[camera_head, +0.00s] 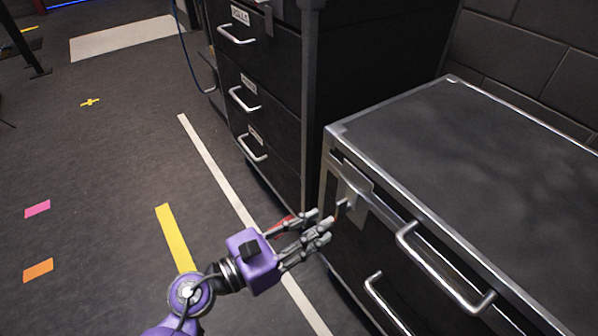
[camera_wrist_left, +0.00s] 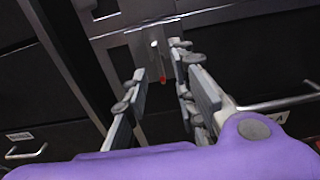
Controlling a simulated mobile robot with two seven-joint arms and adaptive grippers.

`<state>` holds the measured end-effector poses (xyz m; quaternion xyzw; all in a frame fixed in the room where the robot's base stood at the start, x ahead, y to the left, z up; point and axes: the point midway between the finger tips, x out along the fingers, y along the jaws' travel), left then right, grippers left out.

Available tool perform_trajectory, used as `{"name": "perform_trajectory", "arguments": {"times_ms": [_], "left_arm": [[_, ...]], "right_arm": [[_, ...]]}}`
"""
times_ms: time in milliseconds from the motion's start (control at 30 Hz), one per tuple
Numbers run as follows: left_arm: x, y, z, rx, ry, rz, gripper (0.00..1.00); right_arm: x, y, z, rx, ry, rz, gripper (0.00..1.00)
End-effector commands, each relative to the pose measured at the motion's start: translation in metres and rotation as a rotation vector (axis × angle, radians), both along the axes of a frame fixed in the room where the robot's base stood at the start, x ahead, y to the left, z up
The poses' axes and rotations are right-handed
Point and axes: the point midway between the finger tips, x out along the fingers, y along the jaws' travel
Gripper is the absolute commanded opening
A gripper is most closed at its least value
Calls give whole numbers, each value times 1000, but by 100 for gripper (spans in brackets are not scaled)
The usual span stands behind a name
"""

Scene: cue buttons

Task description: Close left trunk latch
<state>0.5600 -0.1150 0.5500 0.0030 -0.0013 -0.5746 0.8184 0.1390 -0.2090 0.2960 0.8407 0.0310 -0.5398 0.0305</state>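The black trunk (camera_head: 470,150) with silver metal edging stands at the right in the head view. Its left latch is a grey metal plate (camera_head: 356,180) with a small lever (camera_head: 343,206) near the trunk's left front corner. My left gripper (camera_head: 325,225), purple with grey fingers, points at the latch from the left. In the left wrist view my left gripper (camera_wrist_left: 160,62) is open, its fingers apart. The latch lever (camera_wrist_left: 154,44) with a red tip shows between and just beyond them. I cannot tell whether a finger touches it. My right gripper is not in view.
A silver handle (camera_head: 440,270) sticks out from the trunk front right of the latch. A dark drawer cabinet (camera_head: 265,85) with silver handles stands behind the trunk. The floor (camera_head: 110,170) at left is open, with coloured tape marks.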

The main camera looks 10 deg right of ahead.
Motion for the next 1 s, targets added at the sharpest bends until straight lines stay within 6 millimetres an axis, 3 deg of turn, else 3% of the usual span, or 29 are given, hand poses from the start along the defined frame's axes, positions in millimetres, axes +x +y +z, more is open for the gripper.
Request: {"name": "perform_trajectory", "arguments": {"times_ms": [333,733,933,1000], "left_arm": [[19,-50,0,-5,3,1,25],[22,-60,0,-4,5,1,25],[22,-59,0,-3,5,1,0],[21,-60,0,-3,5,0,0]], "right_arm": [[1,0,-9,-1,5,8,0],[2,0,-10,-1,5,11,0],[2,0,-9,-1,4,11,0],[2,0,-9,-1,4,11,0]]}}
